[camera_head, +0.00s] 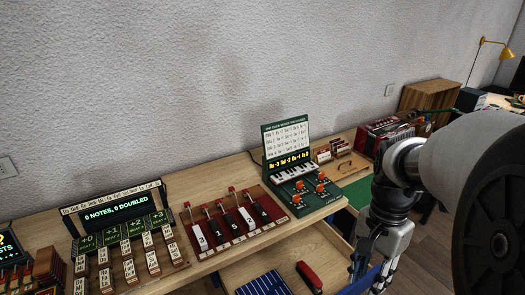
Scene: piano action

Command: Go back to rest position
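My gripper (370,274) hangs down at the lower right of the head view, at the end of my grey and white arm. Its two fingers stand apart, with the blue edge behind them showing in the gap, and I see nothing held. It is in front of the wooden bench (225,180), near the open drawer (245,270). The lowest fingertip is close to the picture's bottom edge.
On the bench are a display reading "0 notes, 0 doubled" (115,213), a red lever board (232,225) and a green keyboard console (288,150). The drawer holds a red-handled tool (310,276) and a blue striped item (264,284). A red accordion-like box (385,130) stands behind my arm.

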